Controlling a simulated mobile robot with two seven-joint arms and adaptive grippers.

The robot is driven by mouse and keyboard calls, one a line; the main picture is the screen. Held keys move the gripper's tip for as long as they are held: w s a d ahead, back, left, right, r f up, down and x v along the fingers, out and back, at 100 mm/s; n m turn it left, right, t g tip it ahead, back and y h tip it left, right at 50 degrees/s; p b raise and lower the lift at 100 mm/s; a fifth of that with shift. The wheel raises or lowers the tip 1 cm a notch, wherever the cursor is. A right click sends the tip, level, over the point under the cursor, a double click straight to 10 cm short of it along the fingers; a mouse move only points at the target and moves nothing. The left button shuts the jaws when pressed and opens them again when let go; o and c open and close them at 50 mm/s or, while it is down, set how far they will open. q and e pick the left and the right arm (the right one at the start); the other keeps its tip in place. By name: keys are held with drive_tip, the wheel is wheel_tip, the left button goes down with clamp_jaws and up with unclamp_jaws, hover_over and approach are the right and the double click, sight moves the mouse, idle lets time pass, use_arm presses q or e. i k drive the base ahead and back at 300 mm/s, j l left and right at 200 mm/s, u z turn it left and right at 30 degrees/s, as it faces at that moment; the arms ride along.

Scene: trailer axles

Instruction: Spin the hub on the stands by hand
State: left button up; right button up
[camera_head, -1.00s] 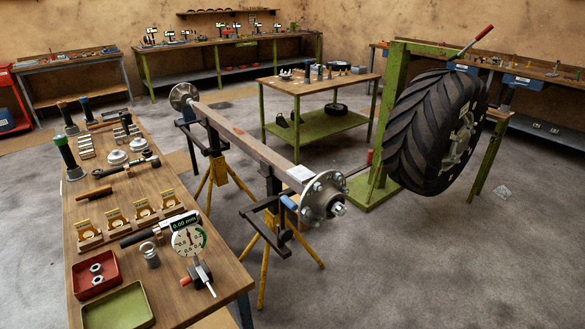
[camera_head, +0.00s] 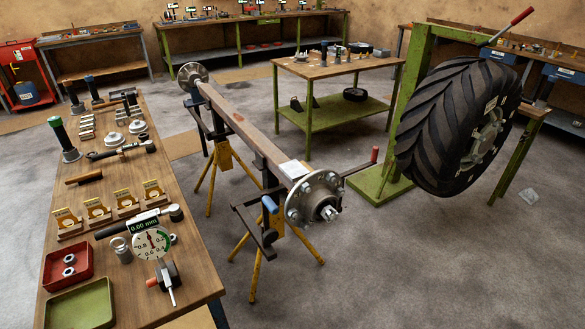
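The near hub (camera_head: 317,197) is a grey metal flange with several studs and a centre nut, on the near end of the axle beam (camera_head: 242,127). The far hub (camera_head: 193,76) is a grey disc on the beam's other end. The beam rests on two yellow-legged stands, a near stand (camera_head: 262,250) and a far stand (camera_head: 222,156). A blue handle (camera_head: 270,204) shows beside the near hub. Neither of my grippers is in view, and nothing of mine touches the hub.
A wooden bench (camera_head: 190,255) at left holds a dial gauge (camera_head: 150,243), a red tray (camera_head: 67,267), a green tray (camera_head: 80,305) and tools. A large tyre (camera_head: 455,125) hangs on a green frame (camera_head: 409,100) at right. Grey floor (camera_head: 400,265) is clear at front right.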

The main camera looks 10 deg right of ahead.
sight(307, 205)
drive_tip(key=i+l+u, duration=0.15)
drive_tip(key=l+u, duration=0.6)
drive_tip(key=i+l, duration=0.05)
drive_tip(key=l, duration=0.05)
